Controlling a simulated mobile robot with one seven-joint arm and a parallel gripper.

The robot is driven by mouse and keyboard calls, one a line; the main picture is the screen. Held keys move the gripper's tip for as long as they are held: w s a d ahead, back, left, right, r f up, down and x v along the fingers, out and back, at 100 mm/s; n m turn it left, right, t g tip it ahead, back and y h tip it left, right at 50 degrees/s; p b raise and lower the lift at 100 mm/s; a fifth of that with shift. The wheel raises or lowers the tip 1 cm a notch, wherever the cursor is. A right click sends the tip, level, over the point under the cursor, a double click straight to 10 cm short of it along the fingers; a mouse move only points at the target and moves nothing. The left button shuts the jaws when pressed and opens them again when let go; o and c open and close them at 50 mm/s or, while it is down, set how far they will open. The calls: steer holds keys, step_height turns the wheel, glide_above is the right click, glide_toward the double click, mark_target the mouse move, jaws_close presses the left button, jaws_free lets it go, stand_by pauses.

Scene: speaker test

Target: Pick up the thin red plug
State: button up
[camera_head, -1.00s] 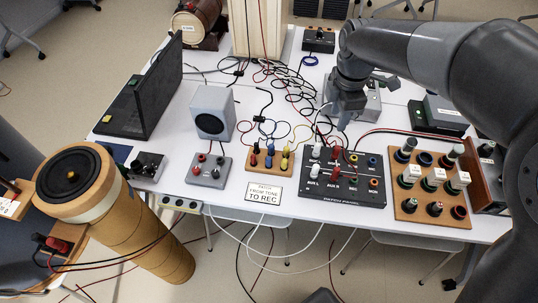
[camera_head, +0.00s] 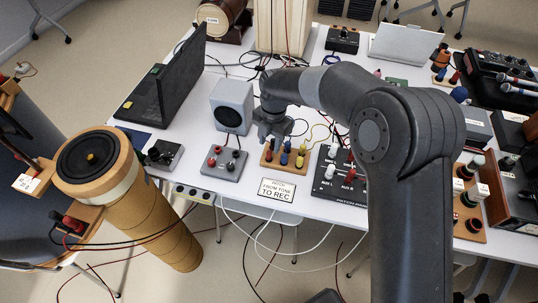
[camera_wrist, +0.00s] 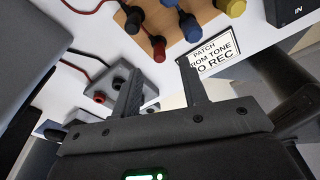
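A small wooden block (camera_head: 264,162) near the table's front edge bears several plugs. A thin red plug (camera_head: 269,155) stands at its left end, beside blue plugs (camera_head: 284,159) and a yellow one. In the wrist view the red plug (camera_wrist: 158,48) is beyond the fingertips, between a black-topped plug (camera_wrist: 135,20) and a blue plug (camera_wrist: 190,27). My gripper (camera_head: 270,138) is over the back left of the block. In the wrist view my gripper (camera_wrist: 162,75) has its two fingers apart, with nothing held between them.
A grey box with red and black sockets (camera_head: 223,163) stands left of the block, and a grey speaker (camera_head: 231,103) behind it. A black patch panel (camera_head: 338,184) is to the right, partly hidden by my arm. A sign (camera_head: 276,190) is in front. Loose cables lie behind.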

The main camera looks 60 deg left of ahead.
mark_target(269, 151)
steer(key=f, duration=0.5)
steer(key=shift+s+f, duration=0.25)
steer(key=shift+f, duration=0.05)
steer(key=shift+c, duration=0.3)
jaws_close()
